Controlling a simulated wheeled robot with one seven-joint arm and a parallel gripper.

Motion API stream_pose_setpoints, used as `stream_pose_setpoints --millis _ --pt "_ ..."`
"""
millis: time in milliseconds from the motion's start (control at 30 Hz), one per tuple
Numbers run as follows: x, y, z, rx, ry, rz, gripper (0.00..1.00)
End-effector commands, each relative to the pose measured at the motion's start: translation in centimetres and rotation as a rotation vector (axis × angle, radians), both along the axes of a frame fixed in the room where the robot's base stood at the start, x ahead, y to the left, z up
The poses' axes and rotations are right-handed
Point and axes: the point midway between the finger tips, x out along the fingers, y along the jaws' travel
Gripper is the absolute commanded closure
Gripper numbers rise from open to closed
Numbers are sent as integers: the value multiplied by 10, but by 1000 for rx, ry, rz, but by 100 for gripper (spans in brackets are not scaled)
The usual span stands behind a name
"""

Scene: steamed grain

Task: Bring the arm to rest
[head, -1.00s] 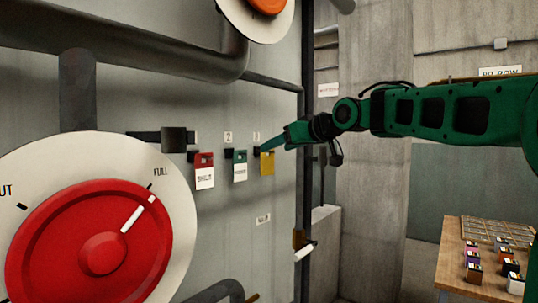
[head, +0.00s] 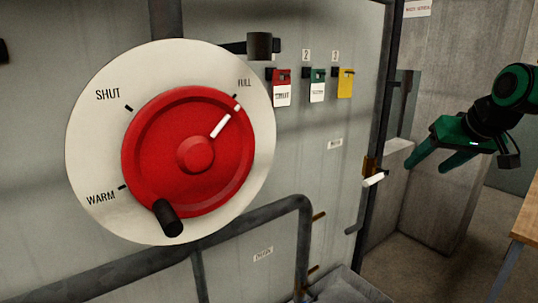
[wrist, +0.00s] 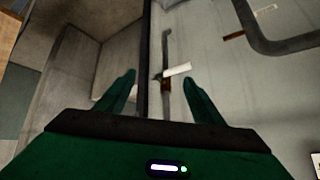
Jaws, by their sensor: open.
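My gripper (head: 432,165) is at the right of the head view, out in front of the grey concrete wall. Its two green fingers are apart, with nothing between them that I can see. The wrist view shows the same open fingers (wrist: 160,95), with the panel edge and a white-tipped lever (wrist: 177,70) beyond them. In the head view that lever (head: 373,180) sits on the panel's right edge, left of my gripper and apart from it.
A red wheel (head: 225,150) on a white dial points at FULL. A red tag (head: 281,87), a green tag (head: 317,85) and a yellow tag (head: 345,83) hang on the panel. A pipe (head: 240,222) runs below the dial. A wooden table (head: 527,225) stands at the right edge.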

Motion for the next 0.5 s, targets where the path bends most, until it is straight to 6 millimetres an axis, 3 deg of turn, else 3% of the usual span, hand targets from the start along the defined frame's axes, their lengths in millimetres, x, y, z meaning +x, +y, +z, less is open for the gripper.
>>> stream_pose_setpoints --millis 100,300,500 --pt "-56 -17 -53 21 154 -94 38" --pt "-159 -31 -131 65 414 -252 38" --pt "-249 -28 -181 109 623 -371 38"
